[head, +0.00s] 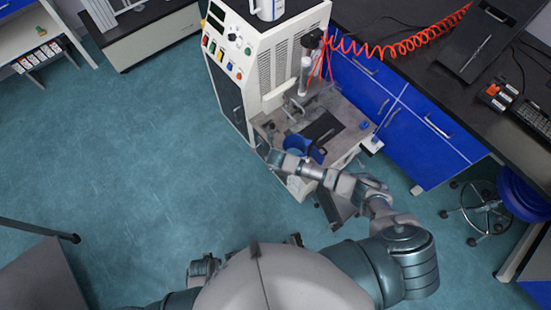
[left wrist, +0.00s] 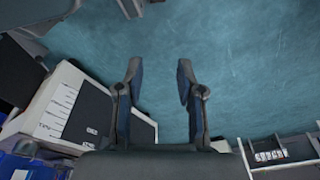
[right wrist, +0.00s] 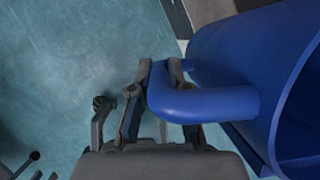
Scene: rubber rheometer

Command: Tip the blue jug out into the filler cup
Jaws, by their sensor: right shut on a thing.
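The blue jug (head: 317,153) is at the front of the rheometer's work deck in the head view, partly hidden by my right arm. In the right wrist view the jug (right wrist: 235,50) fills the right side, with its open mouth at the lower right. My right gripper (right wrist: 157,78) is shut on the jug's handle. I cannot tell how far the jug is tilted or what is inside it. My left gripper (left wrist: 158,75) is open and empty above bare floor. I cannot make out the filler cup with certainty.
The rheometer cabinet (head: 233,62) stands ahead, with a grey deck (head: 337,108) and a white container (head: 268,10) on top. A red coiled hose (head: 410,47) hangs at the right, by the blue-fronted bench (head: 432,130). The floor (head: 130,160) at the left is clear.

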